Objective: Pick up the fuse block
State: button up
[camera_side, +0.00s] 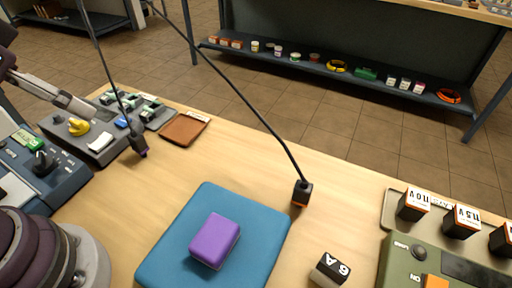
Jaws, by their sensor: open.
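A purple block with rounded edges (215,241) lies on the blue pad (265,216), left of the marked block. I cannot tell for certain which is the fuse block. Parts of my arm show at the left edge, but my gripper's fingertips are not in view.
Black cables end in a black plug (302,193) and a second plug (138,145). A tray (392,207) holds blocks marked in volts, beside a green device (398,262). A brown pad (185,128) and switch panels (88,143) stand left. Bare table lies around the blue pad.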

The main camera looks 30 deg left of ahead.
jog(key=c, duration=0.4)
jog(key=shift+o, duration=0.2)
jog(key=m+g+h, duration=0.4)
jog(key=m+g, duration=0.3)
jog(key=m, duration=1.3)
send_near(330, 272)
notch_tip(330, 272, down, 3)
jog(key=x, duration=0.6)
jog(key=w+x, duration=0.1)
jog(key=x, duration=0.3)
jog(key=shift+d, duration=0.2)
